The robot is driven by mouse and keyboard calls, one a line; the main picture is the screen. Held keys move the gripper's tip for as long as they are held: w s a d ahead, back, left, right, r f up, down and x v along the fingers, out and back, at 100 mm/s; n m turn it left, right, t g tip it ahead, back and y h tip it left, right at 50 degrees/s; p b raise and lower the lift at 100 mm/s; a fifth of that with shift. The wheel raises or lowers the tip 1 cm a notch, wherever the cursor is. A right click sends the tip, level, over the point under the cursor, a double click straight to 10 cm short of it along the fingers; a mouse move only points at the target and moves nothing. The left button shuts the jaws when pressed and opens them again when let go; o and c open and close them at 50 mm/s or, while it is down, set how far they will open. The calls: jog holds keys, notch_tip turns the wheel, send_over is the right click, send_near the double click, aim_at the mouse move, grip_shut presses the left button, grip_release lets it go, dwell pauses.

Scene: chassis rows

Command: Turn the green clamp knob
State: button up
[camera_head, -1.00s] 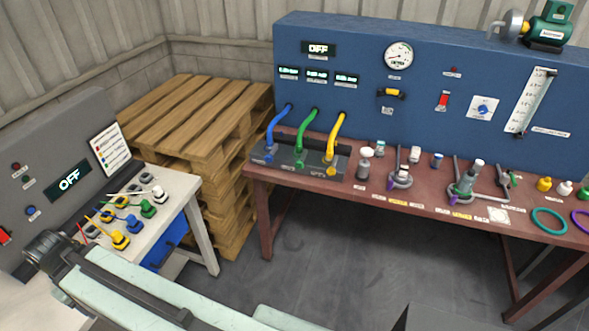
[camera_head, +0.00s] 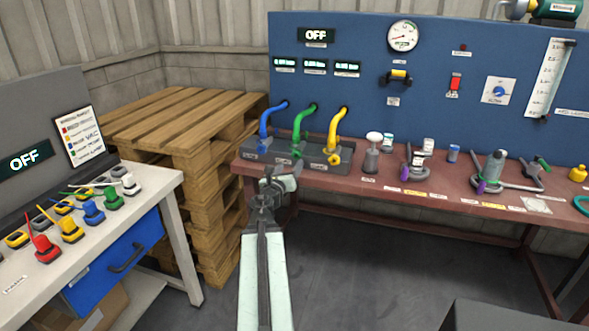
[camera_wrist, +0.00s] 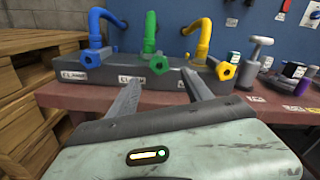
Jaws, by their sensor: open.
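A star-shaped green knob (camera_wrist: 159,64) sits on the front of a dark manifold block (camera_wrist: 105,72), below a green hose (camera_wrist: 150,32). It also shows small in the head view (camera_head: 297,154). My gripper (camera_wrist: 162,78) is open and empty. Its two fingers point at the block, with the green knob between them in the picture and apart from them. In the head view my gripper (camera_head: 278,180) is in front of the bench's left end. A second green handle (camera_head: 543,163) is on a fixture at the right of the bench.
A blue knob (camera_wrist: 92,60) and a yellow knob (camera_wrist: 226,71) flank the green one. A white-topped plunger (camera_head: 373,150) stands right of the block. Wooden pallets (camera_head: 170,125) are stacked to the left. A side table (camera_head: 150,185) with coloured connectors is at the far left.

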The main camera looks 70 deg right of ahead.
aim_at(296, 156)
jog(key=d, duration=0.7)
jog(key=shift+w+d, duration=0.3)
jog(key=shift+d, duration=0.1)
jog(key=shift+c, duration=0.4)
jog(key=c, duration=1)
jog(key=shift+a, duration=0.4)
grip_shut()
jog(key=shift+d, duration=0.25)
jog(key=shift+d+r+m, duration=0.1)
jog(key=shift+m, duration=0.2)
